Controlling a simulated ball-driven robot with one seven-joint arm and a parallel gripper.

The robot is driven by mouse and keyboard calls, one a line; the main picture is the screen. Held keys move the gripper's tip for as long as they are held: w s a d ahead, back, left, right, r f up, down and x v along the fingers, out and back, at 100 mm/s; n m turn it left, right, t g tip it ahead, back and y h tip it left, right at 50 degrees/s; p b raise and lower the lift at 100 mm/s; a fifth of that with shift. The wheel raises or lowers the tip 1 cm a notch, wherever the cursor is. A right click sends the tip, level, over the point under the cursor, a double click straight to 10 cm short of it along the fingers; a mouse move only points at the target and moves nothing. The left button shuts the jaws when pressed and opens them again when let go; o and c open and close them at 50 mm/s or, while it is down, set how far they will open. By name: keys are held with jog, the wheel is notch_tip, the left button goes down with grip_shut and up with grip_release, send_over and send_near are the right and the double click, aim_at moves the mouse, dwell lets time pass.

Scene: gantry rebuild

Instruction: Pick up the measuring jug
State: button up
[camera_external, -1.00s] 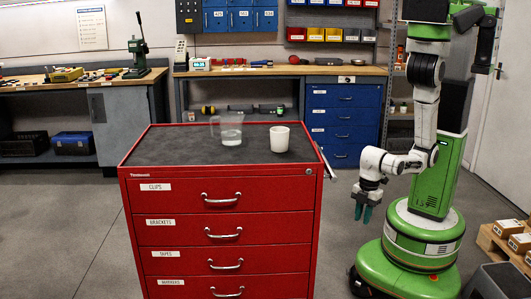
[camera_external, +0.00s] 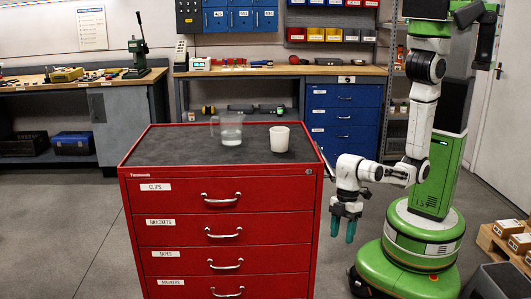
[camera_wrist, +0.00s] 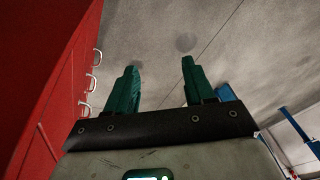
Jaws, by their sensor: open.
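The clear measuring jug (camera_external: 231,132) stands upright on the dark top of the red drawer cabinet (camera_external: 222,192), a little right of the top's middle. It holds what looks like clear liquid low down, and its handle is at its left. My gripper (camera_external: 344,238) hangs fingers down beside the cabinet's right side, below the top and well away from the jug. Its green fingers are apart and empty. In the wrist view my gripper (camera_wrist: 162,85) points along the cabinet's front toward the floor; the jug is not in that view.
A white cup (camera_external: 279,139) stands on the cabinet top just right of the jug, on my arm's side. The rest of the top is clear. A workbench (camera_external: 280,71) with blue drawers stands behind. Cardboard boxes (camera_external: 513,229) sit at the far right. Floor in front is free.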

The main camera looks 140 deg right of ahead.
jog(key=w+d+r+m+t+h+p, duration=0.1)
jog(key=w+d+r, duration=0.65)
jog(key=w, duration=0.25)
jog(key=w+d+r+m+t+p, duration=0.1)
jog(key=w+d+r, duration=0.5)
jog(key=w+d, duration=0.35)
jog(key=d+r+m, duration=0.1)
jog(key=d+r, duration=0.2)
jog(key=d, duration=0.3)
jog(key=d+r+m+h, duration=0.1)
jog(key=d+r, duration=0.3)
jog(key=d, duration=0.2)
jog(key=d+r+h+p, duration=0.1)
jog(key=d+r, duration=0.3)
jog(key=d, duration=0.1)
jog(key=shift+s+d+r+m, duration=0.2)
jog(key=shift+d+r+m, duration=0.05)
jog(key=shift+d+m, duration=0.15)
jog(key=s+d+r+m+g+h, duration=0.1)
jog(key=s+d+r+m, duration=0.1)
jog(key=s+d+r, duration=0.6)
jog(key=m+g+p, duration=0.1)
jog(key=m, duration=0.1)
send_near(211, 121)
jog(key=s, duration=0.1)
jog(key=shift+h, duration=0.4)
jog(key=p+x, duration=0.1)
jog(key=x, duration=1)
grip_shut()
